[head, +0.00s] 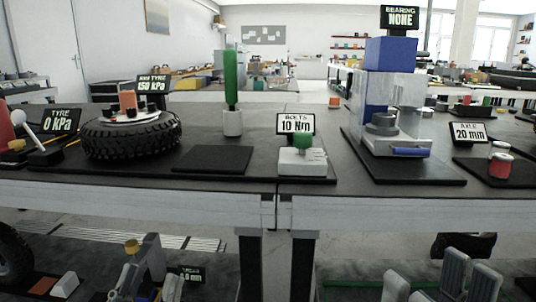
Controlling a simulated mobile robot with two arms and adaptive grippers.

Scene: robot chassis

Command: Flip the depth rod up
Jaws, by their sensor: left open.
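I cannot make out the depth rod for sure. A small sign reading about 0.0 mm (190,273) stands low at the left, partly covered. Just left of it is my left gripper (145,284), seen as grey links at the bottom edge, open, with nothing seen between its fingers. A yellow knob (132,246) shows at its top left; whether it belongs to the rod is unclear. A dark tyre (12,256) is cut off at the left edge.
A bench behind holds a tyre (130,134), a green upright handle (231,80), a white block with a green knob (302,160) and a blue-topped press (390,100). Small blocks (65,285) lie low left. Grey rounded shapes (454,272) rise low right.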

